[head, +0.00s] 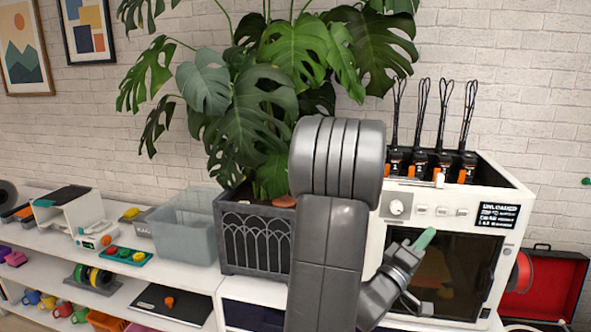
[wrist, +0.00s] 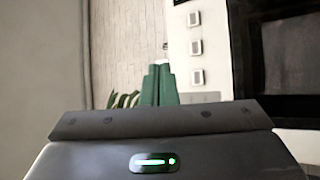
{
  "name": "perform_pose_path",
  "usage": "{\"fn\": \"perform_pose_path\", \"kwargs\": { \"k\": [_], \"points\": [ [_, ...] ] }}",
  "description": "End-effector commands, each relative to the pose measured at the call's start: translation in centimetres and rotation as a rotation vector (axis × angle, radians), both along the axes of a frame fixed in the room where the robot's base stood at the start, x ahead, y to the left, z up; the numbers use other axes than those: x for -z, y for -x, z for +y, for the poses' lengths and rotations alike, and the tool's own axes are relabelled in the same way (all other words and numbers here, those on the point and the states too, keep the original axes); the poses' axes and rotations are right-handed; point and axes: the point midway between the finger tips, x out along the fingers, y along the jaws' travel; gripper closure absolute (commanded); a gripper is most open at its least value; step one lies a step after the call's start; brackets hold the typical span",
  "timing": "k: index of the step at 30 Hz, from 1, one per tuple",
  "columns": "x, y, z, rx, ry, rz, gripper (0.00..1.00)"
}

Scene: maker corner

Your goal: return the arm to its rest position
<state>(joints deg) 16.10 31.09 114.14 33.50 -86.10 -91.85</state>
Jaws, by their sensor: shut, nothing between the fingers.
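My gripper (head: 425,238) shows in the head view at the lower right, in front of the dark door of a white machine (head: 509,254). Its green fingers are together with nothing between them. In the wrist view the green fingers (wrist: 159,84) point away, side by side and touching. The white machine's panel with several buttons (wrist: 195,47) stands to their right there. My grey arm rises through the middle of the head view and hides part of the machine's left side and of the planter.
A monstera plant (head: 245,110) in a dark planter (head: 250,239) stands left of my arm. A translucent bin (head: 188,222) and small items sit on the white shelf further left. Several cabled black-and-orange units (head: 420,160) top the machine. An open red case (head: 552,285) is at far right.

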Motion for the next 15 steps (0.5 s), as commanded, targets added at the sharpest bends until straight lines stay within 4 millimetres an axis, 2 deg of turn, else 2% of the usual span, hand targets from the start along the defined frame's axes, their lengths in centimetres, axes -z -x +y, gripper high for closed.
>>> {"fn": "perform_pose_path", "kwargs": {
  "k": [5, 11, 12, 15],
  "points": [
    [-0.2, -1.7, -0.4, -0.001, 0.0, 0.001, 1.0],
    [-0.2, -4.8, -1.1, -0.001, 0.0, 0.0, 1.0],
    [0.4, -4.9, -1.1, 0.0, 0.0, -0.004, 1.0],
    [0.4, -4.7, -1.1, 0.0, 0.001, -0.003, 1.0]
  ]
}}
